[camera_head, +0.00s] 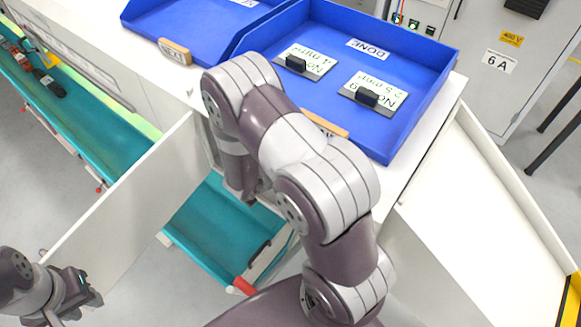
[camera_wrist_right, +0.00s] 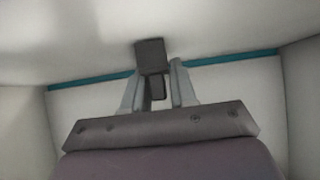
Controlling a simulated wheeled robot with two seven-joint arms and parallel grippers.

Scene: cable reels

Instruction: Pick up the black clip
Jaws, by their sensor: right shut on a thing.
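In the right wrist view my right gripper (camera_wrist_right: 156,88) has its two pale fingers closed on a dark block (camera_wrist_right: 150,54), which looks like the black clip. It is seen against white walls with a teal strip behind. In the head view my right arm bends down past the front of the white table, and its fingers are hidden there. My left gripper (camera_head: 86,290) is at the lower left, away from the trays; its jaw opening is too small to judge. Two other black clips stand on cards in the DONE tray, a left one (camera_head: 296,64) and a right one (camera_head: 367,97).
The blue DONE tray (camera_head: 436,72) sits on the white table beside another blue tray (camera_head: 150,30). Below are an open teal-floored drawer (camera_head: 205,222) and a long teal tray (camera_head: 98,130) at left. A white panel (camera_head: 120,212) stands between them. A grey cabinet (camera_head: 500,45) is at right.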

